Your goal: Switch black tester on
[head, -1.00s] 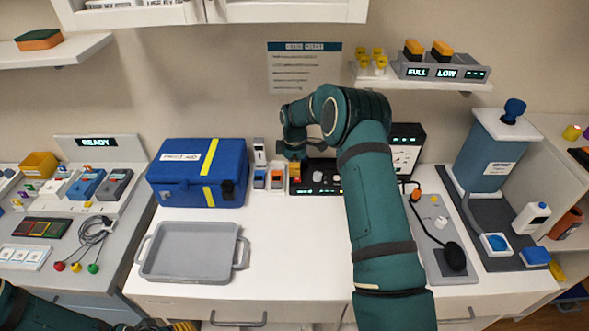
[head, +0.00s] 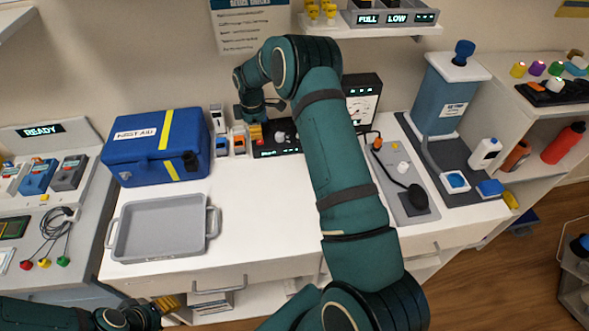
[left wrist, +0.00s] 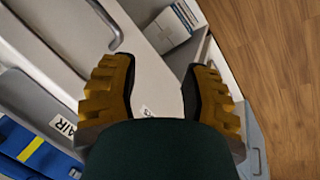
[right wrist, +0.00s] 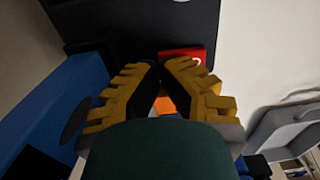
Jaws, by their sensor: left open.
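The black tester (head: 278,151) is a low dark box with a lit green display and a pale knob, at the back of the white counter. My right gripper (head: 256,133) is at its left end, pointing down. In the right wrist view the dark tester surface (right wrist: 130,25) fills the top, with a red switch (right wrist: 185,54) just beyond the shut fingertips (right wrist: 159,66). I cannot tell whether they touch it. My left gripper (left wrist: 155,75) is open and empty, low in front of the drawers.
A blue first-aid box (head: 158,147) and grey tray (head: 160,228) stand left on the counter. A gauge panel (head: 362,100) rises behind my right arm. The counter's front middle is clear.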

